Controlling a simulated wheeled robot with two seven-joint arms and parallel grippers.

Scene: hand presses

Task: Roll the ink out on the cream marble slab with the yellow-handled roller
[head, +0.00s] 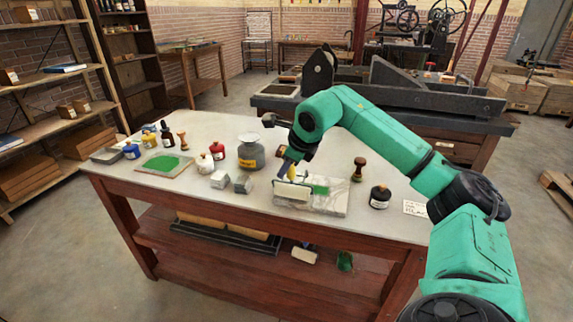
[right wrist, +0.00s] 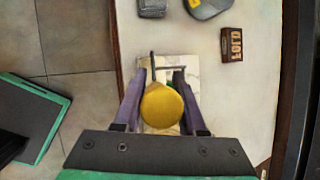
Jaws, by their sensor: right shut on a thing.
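The cream marble slab (head: 333,206) lies on the white tabletop, right of the middle in the head view. A green ink patch (head: 320,189) shows on it. The yellow-handled roller (head: 292,191) has a pale cylinder low over the left part of the slab; I cannot tell whether it touches. My right gripper (head: 290,170) is shut on its yellow handle, which fills the space between the fingers in the right wrist view (right wrist: 161,106). The slab (right wrist: 178,66) is partly hidden there behind the roller. My left gripper is not in view.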

